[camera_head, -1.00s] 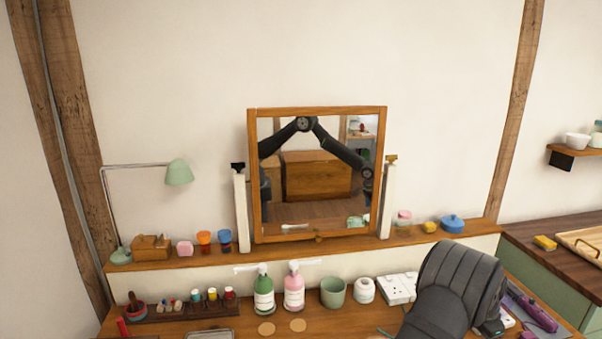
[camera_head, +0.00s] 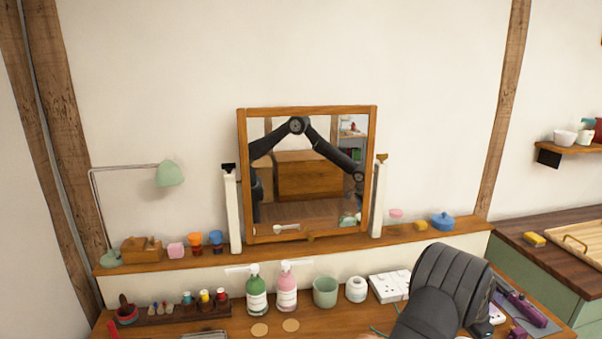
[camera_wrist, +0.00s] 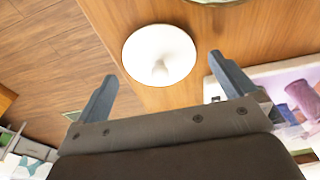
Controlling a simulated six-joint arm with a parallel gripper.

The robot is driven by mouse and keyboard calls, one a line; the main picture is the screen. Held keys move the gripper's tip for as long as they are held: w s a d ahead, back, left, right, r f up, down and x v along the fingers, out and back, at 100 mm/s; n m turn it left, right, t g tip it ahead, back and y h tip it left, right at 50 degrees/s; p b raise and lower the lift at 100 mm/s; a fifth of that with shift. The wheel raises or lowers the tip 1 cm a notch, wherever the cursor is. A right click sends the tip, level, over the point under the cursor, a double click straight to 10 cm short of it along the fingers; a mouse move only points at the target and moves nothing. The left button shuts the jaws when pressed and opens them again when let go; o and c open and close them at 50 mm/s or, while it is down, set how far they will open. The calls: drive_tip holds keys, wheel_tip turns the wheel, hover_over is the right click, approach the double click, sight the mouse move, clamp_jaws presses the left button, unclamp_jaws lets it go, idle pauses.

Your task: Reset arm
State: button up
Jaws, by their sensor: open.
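In the wrist view my gripper (camera_wrist: 163,66) is open, its two grey fingers wide apart with nothing held between them. A white round object with a small knob (camera_wrist: 160,55) shows between and beyond the fingertips, against a wooden surface (camera_wrist: 200,20). I cannot tell how far the fingers are from it. In the head view my dark arm (camera_head: 445,290) reaches over the right part of the dressing table, and my gripper is out of sight there. The mirror (camera_head: 307,175) reflects my bent arm.
The table holds a green bottle (camera_head: 256,292), a pink bottle (camera_head: 287,290), a green cup (camera_head: 325,291), a white jar (camera_head: 356,290) and a white socket strip (camera_head: 385,287). A purple tool (camera_head: 525,308) lies right of my arm. A lamp (camera_head: 169,174) stands at left.

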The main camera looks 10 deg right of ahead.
drive_tip(key=shift+d+f, duration=0.1)
drive_tip(key=shift+f, duration=0.3)
wheel_tip(320, 180, up, 4)
drive_tip(key=shift+f, duration=0.1)
drive_tip(key=s+r, duration=0.7)
drive_tip(key=s, duration=0.4)
drive_tip(key=w+a+r, duration=0.5)
drive_tip(key=w+a, duration=0.2)
drive_tip(key=a, duration=0.2)
drive_tip(key=shift+n, duration=0.3)
drive_tip(key=w+f, duration=0.2)
drive_tip(key=w, duration=0.1)
drive_tip(key=w+a+f, duration=0.1)
drive_tip(key=w+f, duration=0.1)
drive_tip(key=w, duration=0.1)
drive_tip(key=w+f, duration=0.2)
drive_tip(key=w, duration=0.1)
drive_tip(key=shift+w+a+f, duration=0.2)
drive_tip(key=shift+a+f, duration=0.1)
drive_tip(key=f, duration=0.3)
drive_tip(key=shift+w+a+f, duration=0.1)
drive_tip(key=shift+w, duration=0.3)
drive_tip(key=shift+f, duration=0.6)
drive_tip(key=shift+r, duration=0.1)
